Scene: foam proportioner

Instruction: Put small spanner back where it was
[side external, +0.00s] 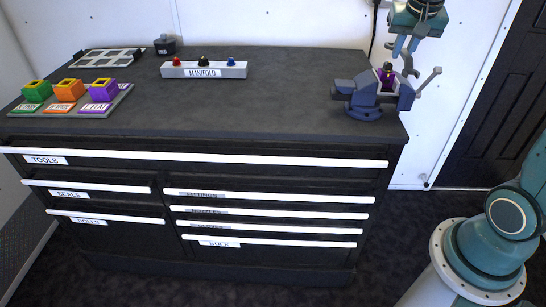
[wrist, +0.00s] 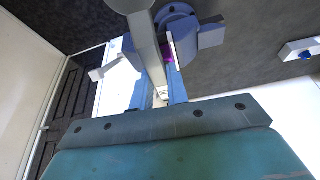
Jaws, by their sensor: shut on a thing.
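My gripper (side external: 404,50) is at the upper right of the side external view, above the blue vise. It is shut on a grey spanner (side external: 408,66), which hangs down with its jaw end close to the vise. The blue vise (side external: 364,98) holds a purple part (side external: 386,75) with a dark top. I cannot tell whether the spanner touches it. The tools drawer (side external: 220,160) looks shut.
On the bench top (side external: 240,110) stand a manifold block (side external: 204,70), a dark weight-like object (side external: 165,45), a grey grid tray (side external: 110,57) and a coloured tray (side external: 124,95) with green, orange and purple holders. The vise handle (side external: 430,80) sticks out right. The bench middle is clear.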

